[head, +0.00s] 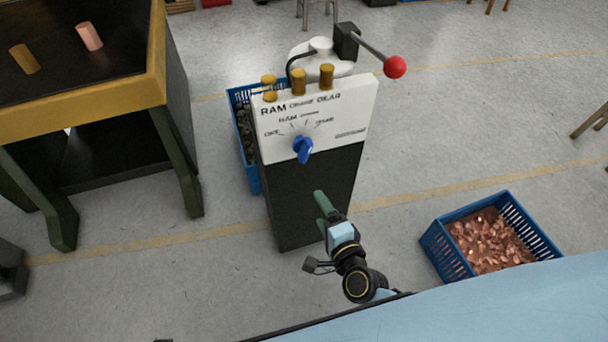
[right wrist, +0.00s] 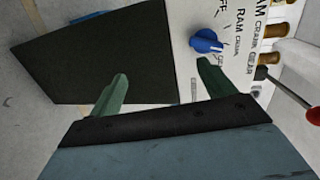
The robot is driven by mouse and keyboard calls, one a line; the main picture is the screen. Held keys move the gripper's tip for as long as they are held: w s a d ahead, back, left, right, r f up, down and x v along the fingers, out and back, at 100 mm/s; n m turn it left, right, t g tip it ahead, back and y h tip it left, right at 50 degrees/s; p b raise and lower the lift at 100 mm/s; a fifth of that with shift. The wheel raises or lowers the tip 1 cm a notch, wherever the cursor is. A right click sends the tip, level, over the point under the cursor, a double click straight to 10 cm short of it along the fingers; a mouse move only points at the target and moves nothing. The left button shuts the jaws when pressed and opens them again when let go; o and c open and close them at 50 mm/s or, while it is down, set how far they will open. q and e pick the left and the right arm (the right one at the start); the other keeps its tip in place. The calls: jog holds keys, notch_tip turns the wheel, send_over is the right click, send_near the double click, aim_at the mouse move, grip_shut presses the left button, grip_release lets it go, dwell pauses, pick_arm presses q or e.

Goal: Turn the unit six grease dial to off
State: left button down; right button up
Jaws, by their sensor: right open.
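A blue dial (head: 303,150) sits on the white sloped panel (head: 350,110) of a dark pedestal. The panel reads RAM, CRANK and GEAR along the top, with OFF left of the dial and more labels around it. I cannot tell which mark the dial points to. My right gripper (head: 322,201) is open and empty, in front of the pedestal and below the dial, apart from it. In the right wrist view the dial (right wrist: 206,41) shows beyond the green fingers (right wrist: 162,70), near the right-hand one. My left gripper is not in view.
Brass-coloured caps (head: 299,82) and a lever with a red ball (head: 395,67) stand behind the panel. A blue crate of copper pieces (head: 432,246) is at the right. Another blue crate (head: 252,178) stands beside the pedestal. A yellow-edged table (head: 90,112) is at the left.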

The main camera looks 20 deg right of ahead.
aim_at(307, 156)
notch_tip(307, 156, up, 6)
jog(key=w+m+t+h+b, duration=0.1)
jog(key=m+t+b, duration=0.1)
jog(key=m, duration=0.3)
jog(key=w+b, duration=0.1)
jog(key=w, duration=1.1)
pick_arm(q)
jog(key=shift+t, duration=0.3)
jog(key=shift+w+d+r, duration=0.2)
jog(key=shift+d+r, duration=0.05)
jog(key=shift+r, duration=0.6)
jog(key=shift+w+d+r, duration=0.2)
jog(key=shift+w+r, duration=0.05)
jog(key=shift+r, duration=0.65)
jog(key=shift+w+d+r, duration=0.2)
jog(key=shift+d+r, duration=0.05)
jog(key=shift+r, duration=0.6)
pick_arm(e)
jog(key=shift+w, duration=0.75)
jog(key=c, duration=1)
